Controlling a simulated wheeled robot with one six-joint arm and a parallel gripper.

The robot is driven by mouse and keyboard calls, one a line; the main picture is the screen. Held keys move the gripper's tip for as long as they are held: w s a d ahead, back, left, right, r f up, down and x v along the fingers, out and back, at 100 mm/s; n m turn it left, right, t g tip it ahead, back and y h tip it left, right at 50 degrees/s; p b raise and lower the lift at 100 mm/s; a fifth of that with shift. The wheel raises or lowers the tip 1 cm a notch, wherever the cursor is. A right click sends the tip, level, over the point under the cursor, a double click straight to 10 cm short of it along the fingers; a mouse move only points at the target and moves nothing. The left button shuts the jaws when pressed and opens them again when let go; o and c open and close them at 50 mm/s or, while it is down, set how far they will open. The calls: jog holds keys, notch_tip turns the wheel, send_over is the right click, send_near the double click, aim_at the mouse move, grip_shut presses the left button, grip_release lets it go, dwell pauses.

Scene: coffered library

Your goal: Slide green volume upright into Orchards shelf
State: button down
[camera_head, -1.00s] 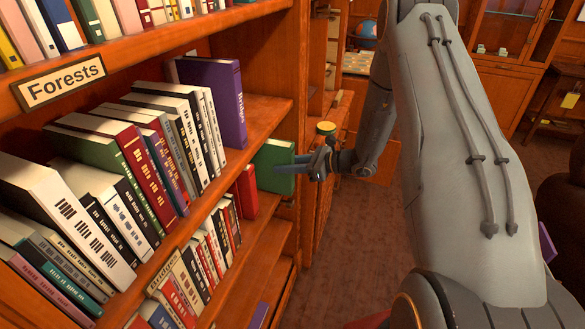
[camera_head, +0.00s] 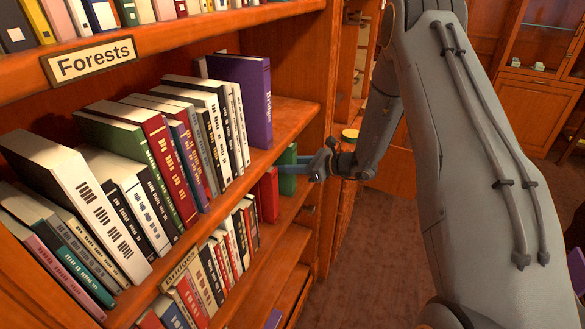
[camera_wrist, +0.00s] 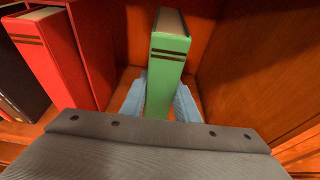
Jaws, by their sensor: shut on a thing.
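The green volume (camera_head: 288,170) is at the right end of the lower book row in the head view, just right of a red book (camera_head: 268,195). In the wrist view the green volume (camera_wrist: 168,72) stands nearly upright, spine toward me, inside the shelf bay. My gripper (camera_wrist: 160,92) has its blue fingers shut on both sides of it. In the head view my gripper (camera_head: 308,165) reaches in from the right, and the book is partly hidden. The lower row's label (camera_head: 181,270) is angled and hard to read. The book's bottom is hidden by my gripper.
Red books (camera_wrist: 60,50) stand left of the green volume with a gap between. The wooden side panel (camera_wrist: 265,70) stands to its right, also with a gap. A purple book (camera_head: 242,95) ends the row above. The sign on the upper shelf (camera_head: 88,60) reads Forests.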

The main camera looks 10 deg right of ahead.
jog(key=shift+w+a+r, duration=0.1)
jog(key=shift+w+a, duration=0.05)
jog(key=shift+a, duration=0.05)
jog(key=shift+f, duration=0.3)
dwell(0.4)
jog(key=c, duration=1.3)
grip_release()
jog(key=shift+c, duration=0.2)
jog(key=shift+o, duration=0.3)
jog(key=shift+f, duration=0.1)
jog(key=shift+d, duration=0.1)
